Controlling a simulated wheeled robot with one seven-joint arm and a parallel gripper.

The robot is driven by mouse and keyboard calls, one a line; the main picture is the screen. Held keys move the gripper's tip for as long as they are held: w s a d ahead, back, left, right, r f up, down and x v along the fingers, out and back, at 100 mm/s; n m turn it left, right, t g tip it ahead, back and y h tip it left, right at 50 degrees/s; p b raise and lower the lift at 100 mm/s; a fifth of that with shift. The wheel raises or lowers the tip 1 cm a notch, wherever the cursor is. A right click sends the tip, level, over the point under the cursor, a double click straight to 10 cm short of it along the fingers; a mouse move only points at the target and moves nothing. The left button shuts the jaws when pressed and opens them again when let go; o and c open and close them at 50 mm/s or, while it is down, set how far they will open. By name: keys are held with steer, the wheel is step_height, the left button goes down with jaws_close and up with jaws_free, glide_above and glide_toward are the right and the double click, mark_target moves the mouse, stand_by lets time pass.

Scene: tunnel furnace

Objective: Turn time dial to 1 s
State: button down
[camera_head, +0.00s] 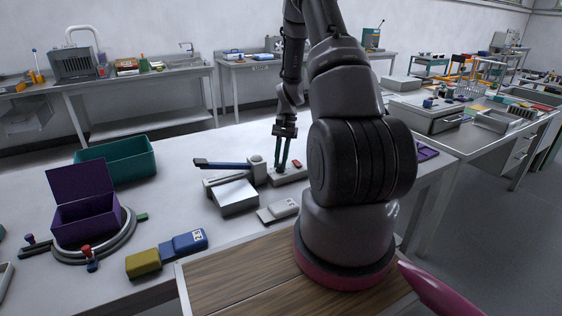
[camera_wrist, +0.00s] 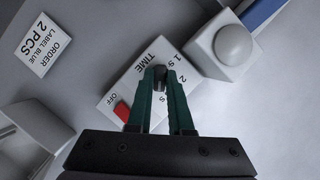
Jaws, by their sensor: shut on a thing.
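The time dial (camera_wrist: 159,79) is a small dark knob on a pale control box (camera_wrist: 138,75) marked TIME, with figures 1 and 2 readable to the knob's right and another label partly covered. A red switch (camera_wrist: 122,111) beside the word OFF sits on the same box. My gripper (camera_wrist: 161,73) points down with its green fingers closed around the knob. In the head view my gripper (camera_head: 281,168) stands over the control box (camera_head: 290,176), where the fingers hide the knob. I cannot tell which mark the dial points to.
Next to the box stands a press-like device with a blue lever (camera_head: 222,165) and a grey round post (camera_wrist: 233,44). An order card (camera_wrist: 43,44) reads LABEL BLUE 2 PCS. A purple box (camera_head: 88,215), a green bin (camera_head: 118,161) and a blue block (camera_head: 185,243) lie farther left.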

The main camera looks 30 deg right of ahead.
steer(key=n+h, duration=0.1)
steer(key=n, duration=0.2)
steer(key=n+g+h, duration=0.1)
steer(key=n, duration=0.3)
steer(key=shift+w+a, duration=0.15)
steer(key=shift+a, duration=0.05)
steer(key=n+h, duration=0.1)
steer(key=n, duration=0.1)
steer(key=n+h, duration=0.1)
steer(key=n, duration=0.2)
steer(key=shift+a+g, duration=0.15)
steer(key=shift+g, duration=0.15)
steer(key=n+h, duration=0.1)
steer(key=n, duration=0.2)
steer(key=shift+n+t+h, duration=0.3)
steer(key=shift+t, duration=0.1)
steer(key=n+h, duration=0.1)
steer(key=n, duration=0.2)
steer(key=n+t, duration=0.1)
steer(key=n, duration=0.2)
steer(key=shift+s+a+t+h, duration=0.2)
steer(key=shift+t+h, duration=0.1)
steer(key=shift+h, duration=0.1)
steer(key=n+t, duration=0.1)
steer(key=n, duration=0.2)
steer(key=n+t, duration=0.1)
steer(key=n, duration=0.2)
steer(key=shift+s, duration=0.15)
steer(key=shift+n+h, duration=0.3)
